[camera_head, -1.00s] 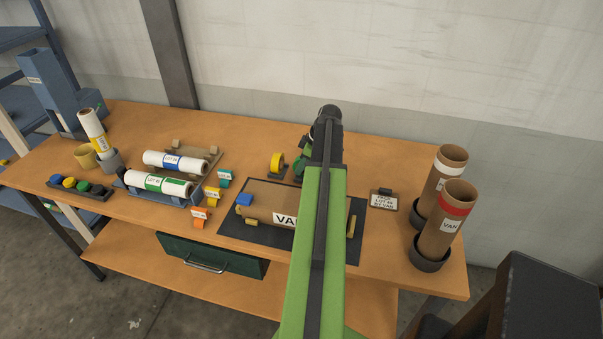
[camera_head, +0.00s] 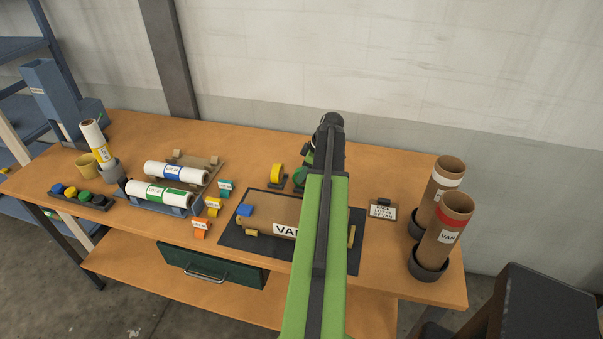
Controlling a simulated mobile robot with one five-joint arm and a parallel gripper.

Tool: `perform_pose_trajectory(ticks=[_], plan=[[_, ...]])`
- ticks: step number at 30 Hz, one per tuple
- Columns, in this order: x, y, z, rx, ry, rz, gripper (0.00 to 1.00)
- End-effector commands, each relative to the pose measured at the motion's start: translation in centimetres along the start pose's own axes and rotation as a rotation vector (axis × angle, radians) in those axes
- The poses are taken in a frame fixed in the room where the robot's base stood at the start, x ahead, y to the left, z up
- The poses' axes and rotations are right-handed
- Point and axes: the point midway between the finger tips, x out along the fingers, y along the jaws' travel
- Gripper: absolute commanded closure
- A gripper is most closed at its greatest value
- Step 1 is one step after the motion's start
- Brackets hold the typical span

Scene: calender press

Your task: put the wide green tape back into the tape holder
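A green roll (camera_head: 298,179), which looks like the wide green tape, is partly visible beside my green arm, just right of the yellow tape (camera_head: 277,172). The yellow tape stands in a small dark holder (camera_head: 277,185) on the table. My arm covers much of this spot. Another bit of green (camera_head: 308,157) shows at the dark end of my arm; I cannot tell whether it is tape or part of my arm. My gripper is at that far end, beyond the dark joint. Its fingertips are hidden, so its opening and any hold on the tape cannot be told.
A dark mat (camera_head: 238,239) with a brown VAN-labelled roll (camera_head: 268,222) lies in front. Two upright brown tubes (camera_head: 441,183) (camera_head: 448,222) stand at right. A label stand (camera_head: 383,211) is between. White rolls (camera_head: 160,193) lie in a cradle at left. The back right tabletop is clear.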

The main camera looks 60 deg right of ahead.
Motion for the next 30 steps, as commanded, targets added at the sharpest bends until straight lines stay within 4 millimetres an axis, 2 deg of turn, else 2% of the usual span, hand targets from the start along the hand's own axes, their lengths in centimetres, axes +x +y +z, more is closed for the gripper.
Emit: perform_pose_trajectory(ticks=[1,6,9,13,23,25,26,28,29,30], plan=[[-2.0,0.0,-0.4,0.001,0.0,0.0,0.66],[-6.2,0.0,-0.5,0.002,0.0,0.0,0.66],[-8.4,0.0,-0.5,0.001,0.0,0.0,0.66],[-10.0,-0.1,-0.3,0.0,0.0,-0.001,0.66],[-9.9,0.0,-0.1,-0.001,0.0,-0.001,0.66],[-9.7,-0.3,-0.6,-0.001,-0.003,-0.005,0.66],[-9.4,-0.7,-1.3,0.0,-0.006,-0.01,0.66],[-8.0,-2.5,-4.3,0.012,-0.024,-0.03,0.66],[-7.1,-3.7,-6.1,0.019,-0.036,-0.042,0.66],[-5.8,-5.8,-9.0,0.033,-0.059,-0.059,0.66]])
